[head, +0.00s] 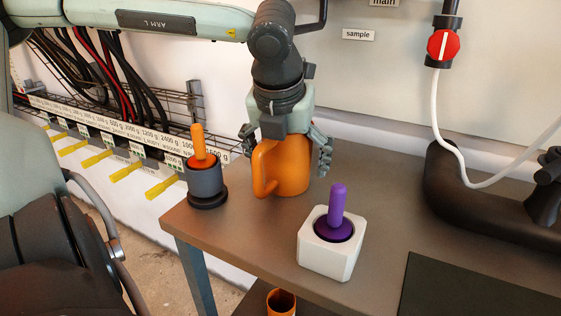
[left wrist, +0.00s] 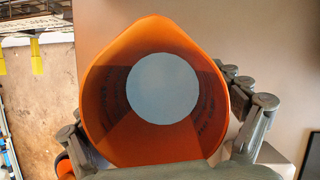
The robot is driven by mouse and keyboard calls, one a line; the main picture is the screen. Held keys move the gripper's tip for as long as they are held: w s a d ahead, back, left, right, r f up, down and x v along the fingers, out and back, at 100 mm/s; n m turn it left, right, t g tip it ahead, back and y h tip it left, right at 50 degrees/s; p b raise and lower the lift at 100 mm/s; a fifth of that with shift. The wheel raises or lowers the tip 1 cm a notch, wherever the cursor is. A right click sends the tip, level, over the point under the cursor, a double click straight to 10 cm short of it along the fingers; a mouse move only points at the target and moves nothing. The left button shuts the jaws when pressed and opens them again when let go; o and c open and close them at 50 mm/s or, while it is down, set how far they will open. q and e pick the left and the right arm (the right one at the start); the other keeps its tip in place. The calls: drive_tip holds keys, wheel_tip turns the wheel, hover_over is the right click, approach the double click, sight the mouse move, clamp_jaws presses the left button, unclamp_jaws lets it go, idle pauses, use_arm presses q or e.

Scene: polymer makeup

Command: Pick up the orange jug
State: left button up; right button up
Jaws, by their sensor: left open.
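The orange jug (head: 288,172) stands upright on the brown table, near its back left corner, with its handle toward the front left. My left gripper (head: 285,150) comes down from above and is open, with one finger on each side of the jug. In the left wrist view I look down into the open mouth of the jug (left wrist: 152,140), between the fingers (left wrist: 165,125). I cannot tell whether the fingers touch its wall. My right gripper is not in view.
A dark cup with an orange-handled plunger (head: 205,180) stands left of the jug. A white block with a purple plunger (head: 325,250) stands in front right. Bare table (head: 390,200) lies right of the jug. A black pipe (head: 470,205) lies farther right.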

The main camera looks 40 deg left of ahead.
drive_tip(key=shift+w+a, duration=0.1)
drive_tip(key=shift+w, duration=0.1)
use_arm(q)
drive_tip(key=c, duration=1.4)
drive_tip(key=shift+c, duration=1)
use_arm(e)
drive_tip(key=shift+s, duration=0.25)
